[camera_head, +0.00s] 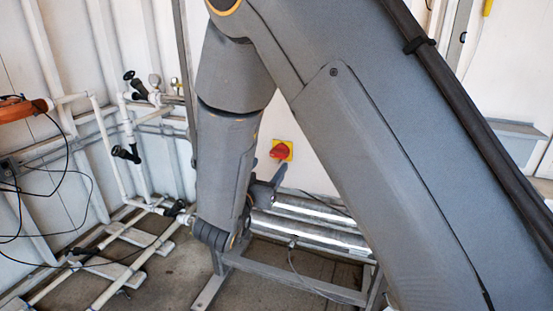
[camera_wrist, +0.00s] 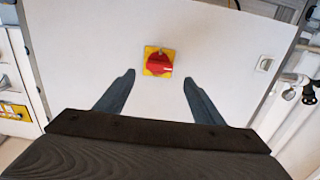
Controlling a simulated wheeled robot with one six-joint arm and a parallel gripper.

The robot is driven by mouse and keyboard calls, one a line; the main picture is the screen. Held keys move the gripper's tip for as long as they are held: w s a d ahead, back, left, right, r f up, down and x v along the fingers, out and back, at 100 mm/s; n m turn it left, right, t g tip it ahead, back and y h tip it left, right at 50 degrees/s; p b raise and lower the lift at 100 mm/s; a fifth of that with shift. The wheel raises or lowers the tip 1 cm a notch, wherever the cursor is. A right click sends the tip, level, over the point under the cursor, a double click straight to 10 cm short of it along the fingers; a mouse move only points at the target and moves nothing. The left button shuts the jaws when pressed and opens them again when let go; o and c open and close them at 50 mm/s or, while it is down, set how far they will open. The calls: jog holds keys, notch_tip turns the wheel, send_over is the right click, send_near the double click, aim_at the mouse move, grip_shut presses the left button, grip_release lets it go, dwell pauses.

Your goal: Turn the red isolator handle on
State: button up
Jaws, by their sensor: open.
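The red isolator handle (camera_wrist: 159,65) is a round red knob on a yellow square plate, fixed to a white panel (camera_wrist: 215,50). In the wrist view it sits above and between my two fingertips. My gripper (camera_wrist: 158,80) is open and empty, with its fingers apart on either side below the handle; no contact shows. In the head view the handle (camera_head: 281,151) shows between my arm links, just right of my forearm. There, part of my gripper (camera_head: 272,183) shows just below the handle and the rest is hidden by my arm.
Shiny horizontal tubes (camera_head: 310,222) on a grey metal frame (camera_head: 295,285) lie below the panel. White pipes with black valves (camera_head: 126,153) run along the left wall. An orange device (camera_head: 22,108) with black cables is at far left. A small light plate (camera_wrist: 264,64) is right of the handle.

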aim_at(277, 154)
jog(key=p+x, duration=0.1)
jog(key=x, duration=0.6)
jog(key=shift+w+d+r+p, duration=0.2)
jog(key=shift+w+p, duration=0.1)
jog(key=shift+p, duration=0.1)
jog(key=c, duration=1)
jog(key=shift+c, duration=0.2)
